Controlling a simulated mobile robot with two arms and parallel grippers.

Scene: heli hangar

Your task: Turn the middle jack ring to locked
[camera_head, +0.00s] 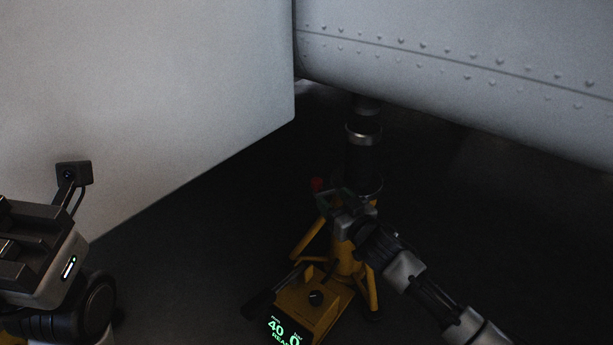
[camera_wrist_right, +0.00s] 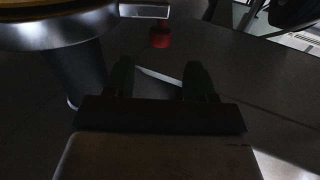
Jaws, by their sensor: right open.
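A yellow jack (camera_head: 345,260) with a dark upright column stands under the grey hull in the head view. A metal ring (camera_wrist_right: 60,36) around the column shows at the upper left of the wrist view. A short metal bar (camera_wrist_right: 145,11) with a red knob (camera_wrist_right: 160,38) sits beside it; the knob also shows in the head view (camera_head: 317,184). My right gripper (camera_wrist_right: 158,72) is open and empty, with the knob just beyond the gap between its fingers. In the head view my right gripper (camera_head: 340,203) partly hides the jack. The ring's markings cannot be read.
The grey hull (camera_head: 460,70) hangs low over the jack, and a large pale panel (camera_head: 150,100) fills the left. A lit display (camera_head: 283,333) reads about 40.0 at the jack's front. My left arm is at the lower left. Dark floor lies between.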

